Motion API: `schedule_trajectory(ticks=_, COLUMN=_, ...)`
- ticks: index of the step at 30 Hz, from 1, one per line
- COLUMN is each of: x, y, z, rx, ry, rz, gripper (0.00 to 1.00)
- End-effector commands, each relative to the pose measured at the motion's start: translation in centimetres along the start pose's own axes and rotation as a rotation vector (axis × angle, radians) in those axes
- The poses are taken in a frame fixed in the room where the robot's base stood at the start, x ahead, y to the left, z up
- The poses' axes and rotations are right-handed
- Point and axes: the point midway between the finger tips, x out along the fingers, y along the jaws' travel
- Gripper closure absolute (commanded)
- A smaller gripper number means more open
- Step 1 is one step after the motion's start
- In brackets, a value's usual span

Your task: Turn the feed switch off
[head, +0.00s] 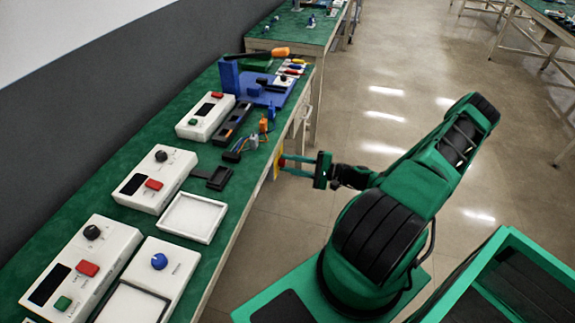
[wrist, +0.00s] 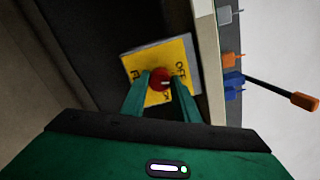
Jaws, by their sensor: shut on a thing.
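The feed switch is a red round knob (wrist: 160,80) on a yellow plate (wrist: 134,62). In the wrist view, "OFF" reads along the plate's right side, with partly hidden lettering at the left and below the knob. My gripper (wrist: 161,76) is shut on the red knob, one finger on each side. A small pale mark shows on the knob, but I cannot tell surely which label it points to. In the head view, the yellow plate (head: 277,170) sits on the bench's front side, below the top, and my gripper (head: 285,165) reaches it from the right.
The green-topped bench (head: 215,258) holds white control boxes (head: 160,178), a white tray (head: 192,217) and a blue fixture (head: 229,75) with an orange-handled lever (head: 280,51). Open floor (head: 400,110) lies to the right of the bench.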

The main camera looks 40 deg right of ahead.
Motion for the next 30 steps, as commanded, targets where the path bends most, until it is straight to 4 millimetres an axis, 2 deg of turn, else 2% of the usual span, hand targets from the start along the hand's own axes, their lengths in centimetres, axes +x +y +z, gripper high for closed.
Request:
schedule_trajectory(ticks=12, x=-0.05, y=0.38, z=0.12, rx=-0.244, ry=0.003, rz=0.005, gripper=0.95)
schedule_trajectory(ticks=30, x=-0.04, y=0.46, z=0.15, rx=-0.303, ry=0.004, rz=0.006, gripper=0.95)
